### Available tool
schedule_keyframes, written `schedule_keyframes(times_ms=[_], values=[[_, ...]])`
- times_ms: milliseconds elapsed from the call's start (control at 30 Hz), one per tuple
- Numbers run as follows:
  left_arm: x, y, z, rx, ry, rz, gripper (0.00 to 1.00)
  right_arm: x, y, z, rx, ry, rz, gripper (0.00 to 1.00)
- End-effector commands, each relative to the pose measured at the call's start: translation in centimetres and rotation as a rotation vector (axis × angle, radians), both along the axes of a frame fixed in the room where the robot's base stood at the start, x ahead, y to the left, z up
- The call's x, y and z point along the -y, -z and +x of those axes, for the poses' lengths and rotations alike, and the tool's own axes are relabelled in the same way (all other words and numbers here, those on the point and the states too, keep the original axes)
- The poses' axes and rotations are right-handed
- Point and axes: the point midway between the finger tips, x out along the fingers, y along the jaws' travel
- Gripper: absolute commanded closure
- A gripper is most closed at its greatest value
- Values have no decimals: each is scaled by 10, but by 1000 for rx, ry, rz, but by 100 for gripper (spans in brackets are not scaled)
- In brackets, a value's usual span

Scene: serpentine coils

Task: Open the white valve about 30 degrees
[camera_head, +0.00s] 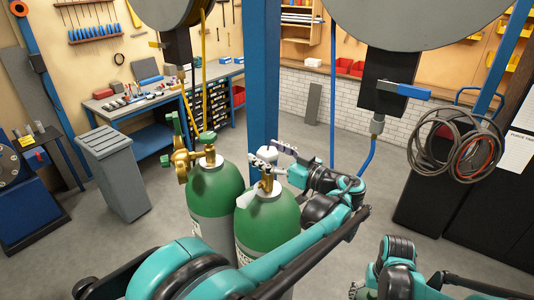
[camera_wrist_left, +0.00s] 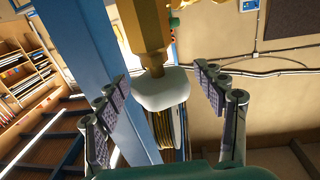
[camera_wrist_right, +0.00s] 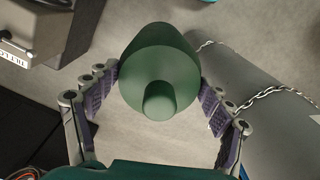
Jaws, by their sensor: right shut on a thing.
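The white valve (camera_wrist_left: 162,88) is a rounded white knob on a brass body. In the left wrist view it sits between the spread fingers of my left gripper (camera_wrist_left: 164,95), with a gap on both sides. In the head view my left gripper (camera_head: 273,158) is at the top of the right green cylinder (camera_head: 270,222); the valve is small and partly hidden there. My right gripper (camera_wrist_right: 160,98) has its fingers against both sides of a dark green rounded object (camera_wrist_right: 160,55) with a short round stub. The right fingers are not clear in the head view.
A second green cylinder (camera_head: 213,190) with brass fittings stands just left. A blue post (camera_head: 264,85) rises behind. A grey bin (camera_head: 115,175) and a workbench (camera_head: 155,100) are at the left. In the right wrist view a chain (camera_wrist_right: 260,98) crosses a grey surface.

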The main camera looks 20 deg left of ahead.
Motion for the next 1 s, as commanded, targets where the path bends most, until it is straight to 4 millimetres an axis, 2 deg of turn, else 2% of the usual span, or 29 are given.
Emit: schedule_keyframes(times_ms=[167,267,700,800,1000], values=[[2,0,-1,0,1,0,30,0,0,0,0,0,0,77],[12,0,-5,0,3,0,30,0,0,0,0,0,0,77],[90,0,-42,-1,3,0,30,0,0,0,0,0,0,77],[101,0,-47,-1,3,0,30,0,0,0,0,0,0,77],[109,0,-51,-1,0,0,30,0,0,0,0,0,0,77]])
